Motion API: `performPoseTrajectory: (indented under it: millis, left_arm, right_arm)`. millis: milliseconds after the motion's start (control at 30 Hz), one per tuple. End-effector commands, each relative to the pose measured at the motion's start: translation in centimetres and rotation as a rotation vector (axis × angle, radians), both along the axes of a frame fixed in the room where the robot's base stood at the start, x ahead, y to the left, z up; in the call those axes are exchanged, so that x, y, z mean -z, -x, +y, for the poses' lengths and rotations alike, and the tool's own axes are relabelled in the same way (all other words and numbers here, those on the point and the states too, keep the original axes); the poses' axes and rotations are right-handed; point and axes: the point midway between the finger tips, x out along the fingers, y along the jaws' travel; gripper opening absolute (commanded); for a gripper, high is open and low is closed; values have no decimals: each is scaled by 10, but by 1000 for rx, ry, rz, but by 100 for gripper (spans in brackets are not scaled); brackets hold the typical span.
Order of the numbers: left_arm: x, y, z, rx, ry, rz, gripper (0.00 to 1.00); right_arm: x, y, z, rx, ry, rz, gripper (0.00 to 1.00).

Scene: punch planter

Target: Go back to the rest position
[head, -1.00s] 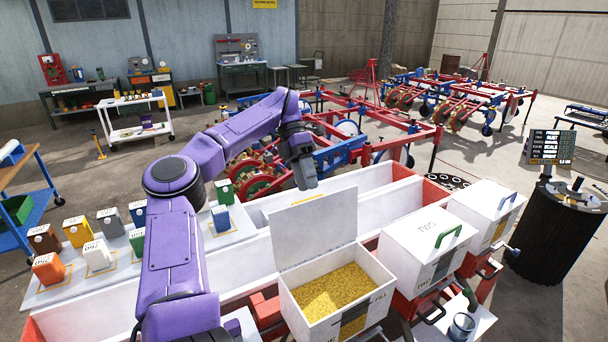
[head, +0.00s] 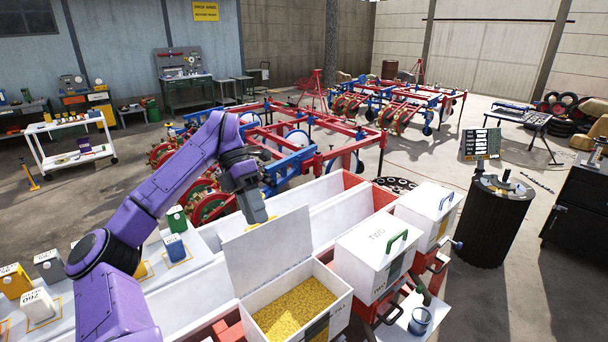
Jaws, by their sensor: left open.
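My left arm comes in from the lower left, in purple. Its left gripper (head: 255,211) is grey and points down, open and empty. It hangs just behind the raised lid (head: 262,252) of the open white hopper box (head: 335,306). That box holds yellow grain (head: 294,309). My right gripper is out of view.
White boxes with closed lids, one marked TWO (head: 375,250) and another behind it (head: 430,207), stand to the right. Several small cartons, one blue (head: 175,248), stand on the white shelf at left. A black drum (head: 486,220) is at right, and red planter frames stand behind.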

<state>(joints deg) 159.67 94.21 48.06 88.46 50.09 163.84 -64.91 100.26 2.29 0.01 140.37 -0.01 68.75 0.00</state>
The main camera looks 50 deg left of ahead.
Motion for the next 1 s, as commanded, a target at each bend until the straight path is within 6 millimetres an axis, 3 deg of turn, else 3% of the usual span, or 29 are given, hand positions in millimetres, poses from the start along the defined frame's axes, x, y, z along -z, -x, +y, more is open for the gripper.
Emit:
performPoseTrajectory:
  millis: [300,567,667,1000]
  left_arm:
    - [2,-1,1,1,0,0,42]
    - [20,-14,19,-5,-5,-2,42]
    - [23,-23,30,-2,-5,6,42]
    - [37,-55,71,-3,-1,6,42]
  right_arm:
    - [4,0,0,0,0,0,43]
    - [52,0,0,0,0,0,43]
    - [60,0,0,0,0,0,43]
    - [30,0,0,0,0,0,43]
